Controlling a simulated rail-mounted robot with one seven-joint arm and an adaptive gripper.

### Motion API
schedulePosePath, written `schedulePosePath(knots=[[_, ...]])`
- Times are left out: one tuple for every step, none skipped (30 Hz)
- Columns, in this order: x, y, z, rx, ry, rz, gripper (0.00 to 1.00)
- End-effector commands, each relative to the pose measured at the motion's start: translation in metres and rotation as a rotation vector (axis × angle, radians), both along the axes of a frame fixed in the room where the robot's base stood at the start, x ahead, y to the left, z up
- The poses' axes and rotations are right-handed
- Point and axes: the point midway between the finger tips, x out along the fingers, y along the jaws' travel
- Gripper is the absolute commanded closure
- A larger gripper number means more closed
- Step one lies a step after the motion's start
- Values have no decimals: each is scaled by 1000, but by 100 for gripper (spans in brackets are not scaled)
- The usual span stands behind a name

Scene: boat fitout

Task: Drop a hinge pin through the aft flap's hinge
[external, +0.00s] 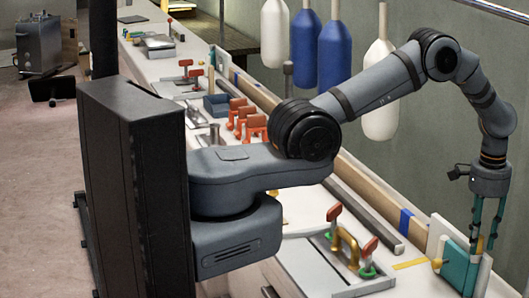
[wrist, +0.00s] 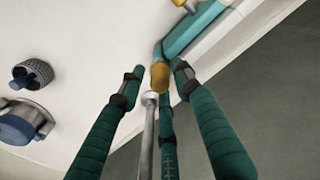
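The aft flap seems to be the teal panel (external: 460,270) at the lower right of the external view. Part of a teal piece shows at the top of the wrist view (wrist: 195,30). My gripper (external: 485,240) points down over the panel's right end. In the wrist view my gripper (wrist: 158,80) has its dark green fingers spread apart. A brass-coloured piece (wrist: 160,76) lies between the fingertips, with visible gaps at both sides. A thin grey rod with a rounded end (wrist: 149,135) runs up to just below it; whether this is the hinge pin I cannot tell.
A clamp-like fixture with red knobs and a brass arch (external: 347,245) stands on the bench left of the panel. A dark round fitting (wrist: 33,72) and a blue-grey one (wrist: 20,122) sit at left in the wrist view. White and blue fenders (external: 305,45) hang behind.

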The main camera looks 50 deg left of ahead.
Motion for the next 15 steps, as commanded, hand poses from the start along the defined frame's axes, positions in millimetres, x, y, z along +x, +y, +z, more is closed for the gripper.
schedulePosePath(knots=[[0,0,0,0,0,0,63],[0,0,0,0,0,0,61],[0,0,0,0,0,0,60],[0,0,0,0,0,0,60],[0,0,0,0,0,0,60],[0,0,0,0,0,0,60],[0,0,0,0,0,0,60],[0,0,0,0,0,0,60],[0,0,0,0,0,0,60],[0,0,0,0,0,0,60],[0,0,1,0,-1,0,60],[0,0,4,0,-1,0,60],[1,0,6,-1,-2,0,60],[1,0,10,-1,-2,0,60],[1,0,15,-1,-3,0,60]])
